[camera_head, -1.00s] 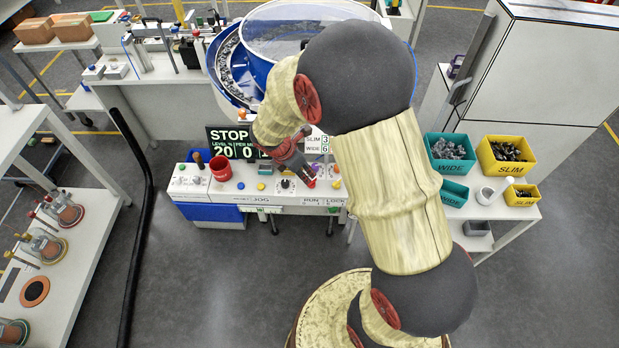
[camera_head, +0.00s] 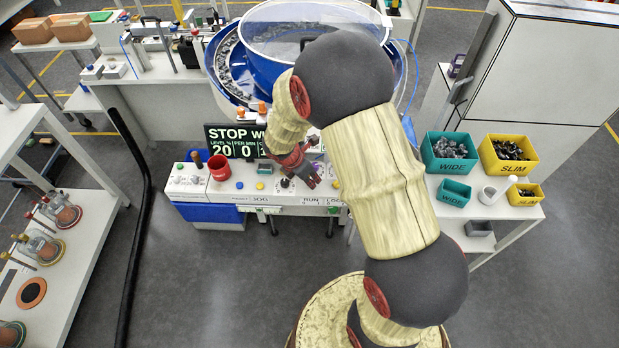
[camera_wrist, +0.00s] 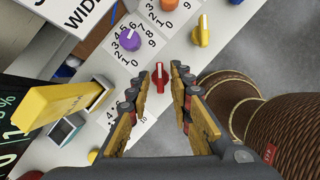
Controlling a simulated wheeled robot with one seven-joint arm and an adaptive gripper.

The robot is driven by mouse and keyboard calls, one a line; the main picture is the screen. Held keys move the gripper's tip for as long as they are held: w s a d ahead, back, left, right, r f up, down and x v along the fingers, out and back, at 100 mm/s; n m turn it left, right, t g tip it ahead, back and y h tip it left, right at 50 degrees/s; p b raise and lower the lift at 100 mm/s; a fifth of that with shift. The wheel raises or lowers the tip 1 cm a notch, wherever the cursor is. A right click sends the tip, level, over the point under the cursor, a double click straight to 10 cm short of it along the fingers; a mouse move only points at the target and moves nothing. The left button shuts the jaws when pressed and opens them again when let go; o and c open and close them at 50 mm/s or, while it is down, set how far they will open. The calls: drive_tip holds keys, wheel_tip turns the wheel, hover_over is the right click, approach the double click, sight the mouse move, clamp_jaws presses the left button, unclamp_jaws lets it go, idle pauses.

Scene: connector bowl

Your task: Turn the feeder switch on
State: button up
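A control panel (camera_head: 230,190) runs along the front of the feeder bench, with several knobs and buttons. In the wrist view a red rotary knob (camera_wrist: 160,83) sits on the white panel between my fingertips. No label for it is readable, so I cannot tell for certain that it is the feeder switch. My gripper (camera_wrist: 164,77) is open, with a finger on each side of the knob and visible gaps. In the head view my gripper (camera_head: 312,180) is low over the panel's right part and hides some controls. The display (camera_head: 233,140) reads STOP.
A purple knob (camera_wrist: 130,39) with a numbered dial and a yellow knob (camera_wrist: 201,37) are near the red one. A yellow block (camera_wrist: 65,103) stands to the left. A red cup (camera_head: 220,168) and a blue bowl feeder (camera_head: 232,75) are on the bench. Bins (camera_head: 450,165) stand right.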

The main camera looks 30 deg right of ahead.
clamp_jaws()
drive_tip(key=shift+m, duration=0.4)
drive_tip(key=m+p, duration=0.1)
drive_tip(key=m+g+p, duration=0.1)
drive_tip(key=shift+w+r+m, duration=0.1)
drive_tip(key=shift+w+m, duration=0.1)
drive_tip(key=shift+m, duration=0.2)
drive_tip(key=m+g+p, duration=0.1)
drive_tip(key=m, duration=0.1)
drive_tip(key=m+g+p, duration=0.1)
drive_tip(key=m, duration=0.1)
drive_tip(key=shift+w+m+y, duration=0.2)
drive_tip(key=shift+m+y, duration=0.1)
drive_tip(key=m+g+y+p, duration=0.1)
drive_tip(key=m, duration=0.3)
drive_tip(key=shift+w+d, duration=0.1)
drive_tip(key=shift+d, duration=0.1)
drive_tip(key=m+y, duration=0.1)
drive_tip(key=m, duration=0.2)
drive_tip(key=m+g+p, duration=0.1)
drive_tip(key=m, duration=0.1)
drive_tip(key=shift+w+d+m+y, duration=0.1)
drive_tip(key=shift+d+m+y, duration=0.05)
drive_tip(key=shift+m+y, duration=0.25)
